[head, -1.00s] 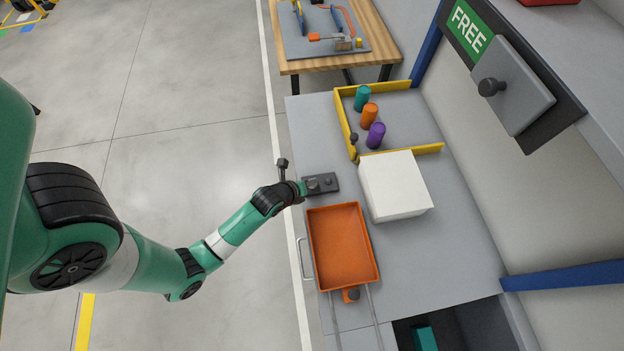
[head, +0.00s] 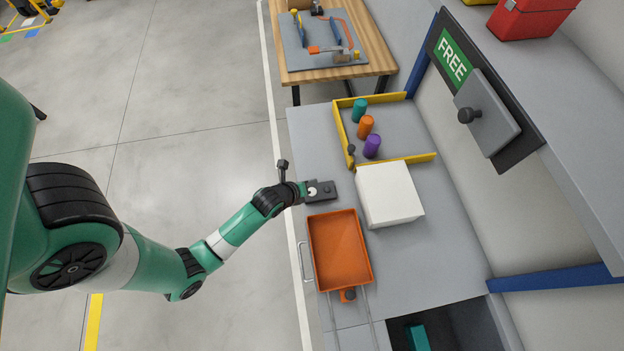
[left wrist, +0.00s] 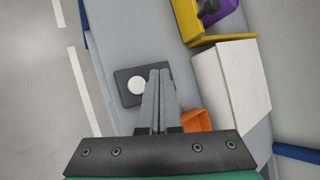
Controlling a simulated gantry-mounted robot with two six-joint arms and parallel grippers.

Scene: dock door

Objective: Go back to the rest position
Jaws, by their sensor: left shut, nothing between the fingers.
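My left gripper (head: 308,190) reaches in from the left in the head view, over the left edge of the grey counter (head: 430,250). In the left wrist view its fingers (left wrist: 158,80) are together with nothing between them. A dark plate with a round white button (left wrist: 136,86) lies just beside the fingertips in that view. In the head view the plate (head: 328,190) shows a pale button and a dark knob, partly behind the gripper. I cannot tell whether the fingers touch the plate. My right gripper is not in view.
An orange tray (head: 340,250) sits close in front of the gripper. A white box (head: 390,195) stands right of it. Behind are teal, orange and purple cylinders inside a yellow rail (head: 407,160). A "FREE" sign (head: 453,57) hangs on the wall. Open floor (head: 200,110) lies left.

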